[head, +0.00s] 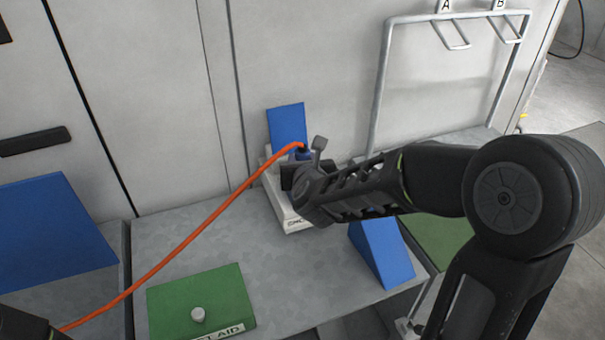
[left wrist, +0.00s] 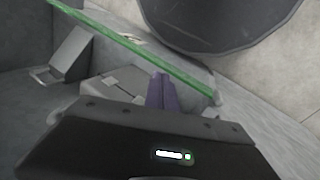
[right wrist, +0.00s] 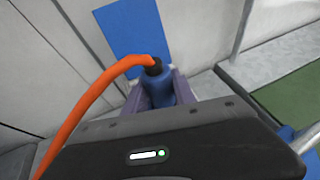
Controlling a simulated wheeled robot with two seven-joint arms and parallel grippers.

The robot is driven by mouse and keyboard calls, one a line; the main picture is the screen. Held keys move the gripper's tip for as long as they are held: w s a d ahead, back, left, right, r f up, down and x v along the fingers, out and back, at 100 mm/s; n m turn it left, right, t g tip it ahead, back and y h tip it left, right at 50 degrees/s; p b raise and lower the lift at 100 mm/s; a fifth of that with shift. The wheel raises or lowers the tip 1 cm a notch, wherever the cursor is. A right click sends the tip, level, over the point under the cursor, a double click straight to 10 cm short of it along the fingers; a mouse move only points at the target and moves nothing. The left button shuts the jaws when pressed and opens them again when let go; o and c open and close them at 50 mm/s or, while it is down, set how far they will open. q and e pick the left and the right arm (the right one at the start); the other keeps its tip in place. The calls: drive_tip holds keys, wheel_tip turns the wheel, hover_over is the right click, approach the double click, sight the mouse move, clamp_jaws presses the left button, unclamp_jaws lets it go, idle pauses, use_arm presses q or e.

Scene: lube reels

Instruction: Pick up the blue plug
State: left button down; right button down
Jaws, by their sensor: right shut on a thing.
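The blue plug (right wrist: 158,92) has a black collar and an orange cable (right wrist: 85,98) coming out of its top. In the right wrist view it stands between the two purple-grey fingers of my right gripper (right wrist: 162,97), which is shut on it. In the head view the plug (head: 303,154) shows partly behind my right gripper (head: 298,165), over a white base (head: 292,222). I cannot tell whether the plug touches the base. My left gripper (left wrist: 163,92) shows only in its wrist view, with its fingers together and nothing visible between them.
A blue panel (head: 287,123) stands behind the plug. A blue wedge (head: 384,256) is beside my right forearm, and a green box (head: 197,307) with a knob is at the front left. A metal rack (head: 384,75) stands at the back right. The grey bench (head: 190,248) has clear room.

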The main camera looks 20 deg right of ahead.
idle(0.3)
